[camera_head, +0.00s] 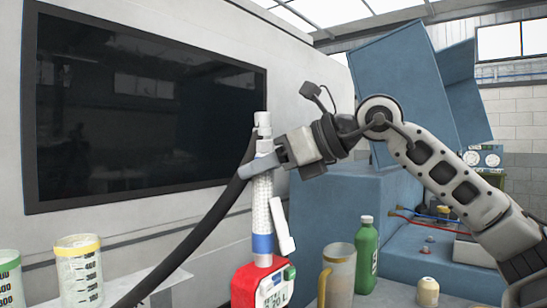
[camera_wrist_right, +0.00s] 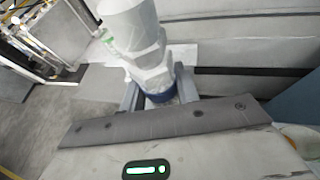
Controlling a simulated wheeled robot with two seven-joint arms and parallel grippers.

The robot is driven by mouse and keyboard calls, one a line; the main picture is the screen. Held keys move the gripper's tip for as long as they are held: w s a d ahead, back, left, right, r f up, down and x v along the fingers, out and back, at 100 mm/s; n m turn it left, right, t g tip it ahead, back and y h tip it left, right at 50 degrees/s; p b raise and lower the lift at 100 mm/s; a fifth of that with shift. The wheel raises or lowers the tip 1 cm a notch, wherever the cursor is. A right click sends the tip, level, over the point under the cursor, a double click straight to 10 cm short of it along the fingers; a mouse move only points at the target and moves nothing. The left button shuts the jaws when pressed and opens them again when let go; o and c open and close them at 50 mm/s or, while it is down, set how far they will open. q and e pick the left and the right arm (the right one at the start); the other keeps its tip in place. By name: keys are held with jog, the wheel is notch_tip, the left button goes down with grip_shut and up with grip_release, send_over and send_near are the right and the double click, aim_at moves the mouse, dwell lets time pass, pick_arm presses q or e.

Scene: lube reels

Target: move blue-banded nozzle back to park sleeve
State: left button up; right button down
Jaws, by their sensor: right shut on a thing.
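The blue-banded nozzle (camera_head: 262,205) stands nearly upright in the head view, with a pale braided-looking shaft, a blue band low down and a white lever at its right. My right gripper (camera_head: 268,163) is shut on its upper part. In the right wrist view the nozzle (camera_wrist_right: 150,62) rises between the fingers of my right gripper (camera_wrist_right: 160,92), with a blue ring at its base. The nozzle's lower end meets or overlaps a red container (camera_head: 262,288) marked in litres; I cannot tell whether it is inside. I cannot make out a park sleeve. My left gripper is not in view.
A black hose (camera_head: 192,238) curves down left from beside the nozzle. Measuring jugs (camera_head: 80,275) stand at lower left. A tan-handled jug (camera_head: 338,272), a green bottle (camera_head: 365,258) and a small capped container (camera_head: 428,291) stand right of the red container. A dark screen (camera_head: 140,105) hangs behind.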

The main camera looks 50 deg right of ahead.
pick_arm(q)
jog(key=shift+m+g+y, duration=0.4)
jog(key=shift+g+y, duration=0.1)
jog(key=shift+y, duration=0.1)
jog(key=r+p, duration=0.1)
jog(key=p, duration=0.3)
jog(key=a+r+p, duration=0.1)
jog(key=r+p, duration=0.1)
jog(key=p, duration=0.2)
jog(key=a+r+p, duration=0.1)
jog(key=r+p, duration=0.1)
jog(key=p, duration=0.3)
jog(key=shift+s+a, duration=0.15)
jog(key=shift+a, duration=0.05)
pick_arm(e)
jog(key=w+a, duration=0.7)
jog(key=shift+w+a, duration=0.2)
jog(key=shift+w, duration=0.15)
jog(key=shift+f, duration=0.2)
pick_arm(q)
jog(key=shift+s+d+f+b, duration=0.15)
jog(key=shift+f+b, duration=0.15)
jog(key=shift+b, duration=0.05)
pick_arm(e)
jog(key=shift+r, duration=0.1)
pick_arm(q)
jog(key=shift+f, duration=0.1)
